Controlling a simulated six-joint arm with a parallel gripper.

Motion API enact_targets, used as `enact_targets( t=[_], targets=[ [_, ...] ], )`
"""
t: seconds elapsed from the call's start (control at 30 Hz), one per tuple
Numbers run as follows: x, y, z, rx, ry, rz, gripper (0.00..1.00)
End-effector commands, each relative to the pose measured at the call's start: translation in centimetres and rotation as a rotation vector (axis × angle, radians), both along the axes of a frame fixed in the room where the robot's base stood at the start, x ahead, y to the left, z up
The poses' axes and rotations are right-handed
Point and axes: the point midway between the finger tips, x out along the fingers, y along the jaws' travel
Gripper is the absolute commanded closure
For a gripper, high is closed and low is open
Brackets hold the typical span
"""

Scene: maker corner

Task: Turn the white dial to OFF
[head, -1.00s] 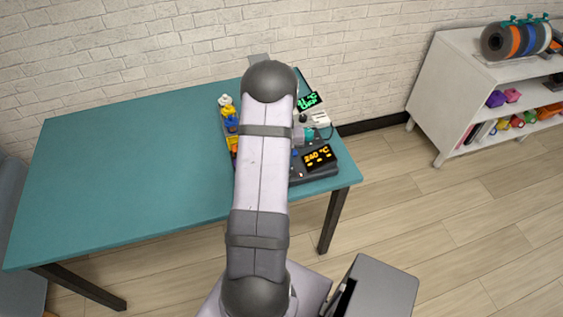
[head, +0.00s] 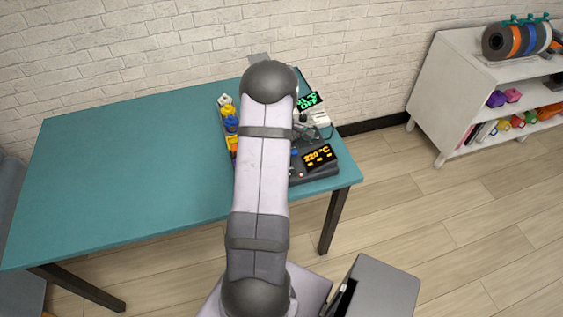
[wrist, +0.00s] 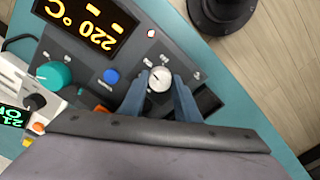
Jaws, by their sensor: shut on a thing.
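The white dial (wrist: 160,78) sits on the dark grey panel of a station (wrist: 118,78) in the wrist view. My gripper (wrist: 160,86) has its two blue-grey fingers on either side of the dial and is shut on it. The dial's pointer and the small labels around it are too small to read. The station's amber display (wrist: 80,22) reads 220 °C, and it also shows in the head view (head: 319,155). In the head view my arm hides the dial.
A teal knob (wrist: 56,74) and a blue button (wrist: 111,76) are on the same panel. A white unit (wrist: 22,88) with a black knob and green display stands beside it. Colourful toy-like items (head: 229,118) stand left of my arm. The left of the teal table (head: 120,180) is clear.

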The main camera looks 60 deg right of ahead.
Motion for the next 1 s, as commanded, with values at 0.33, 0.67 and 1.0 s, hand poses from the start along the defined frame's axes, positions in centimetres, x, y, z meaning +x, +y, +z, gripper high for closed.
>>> enact_targets(
  t=[0.33, 0.67, 1.0],
  targets=[
    [0.07, -0.1, 0.1, -0.003, -0.002, 0.327, 0.93],
    [0.08, -0.1, 0.13, -0.004, -0.002, 0.64, 0.93],
    [0.1, -0.11, 0.15, -0.004, -0.001, 0.964, 0.93]
  ],
)
